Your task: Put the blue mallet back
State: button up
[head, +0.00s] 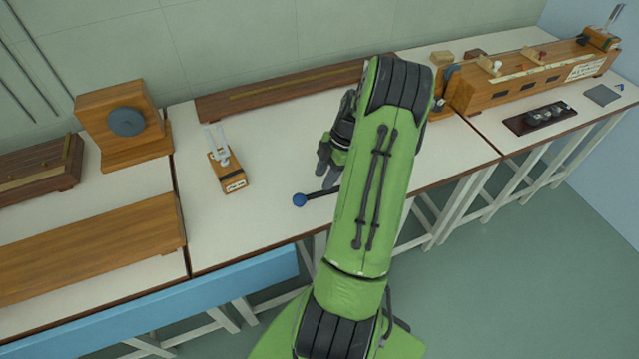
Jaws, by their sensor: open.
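The blue mallet (299,200) lies on the white middle bench. Its round blue head points left, and its dark handle runs right until my green arm hides it. My gripper (325,170) is over the same bench, just above and right of the mallet head in the picture, partly hidden behind my arm. Its dark fingers are apart and I see nothing between them. I cannot tell how far above the handle they are. A tuning fork on a wooden box (229,178) stands left of the mallet, with its two pale prongs upright.
A long dark wooden board (280,92) lies along the back of the bench. A wooden block with a grey disc (124,121) stands at left. A long wooden instrument (540,75) and a dark tray (528,121) of small weights are at right. Bare bench surrounds the tuning fork box.

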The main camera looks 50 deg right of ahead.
aim_at(333, 189)
jog(key=p+v, duration=0.1)
jog(key=v, duration=0.5)
jog(key=w+a+r+m+h, duration=0.2)
jog(key=a+r, duration=0.6)
jog(key=a, duration=0.2)
jog(key=w+a+r+m+h, duration=0.1)
jog(key=w+a+r+m, duration=0.2)
jog(key=a+r, duration=0.55)
jog(key=s+a+r+m+t, duration=0.2)
jog(key=s+a+m, duration=0.4)
jog(key=s+a, duration=0.6)
jog(key=a+t, duration=0.1)
jog(key=a, duration=0.2)
jog(key=shift+m+h, duration=0.3)
jog(key=shift+m, duration=0.1)
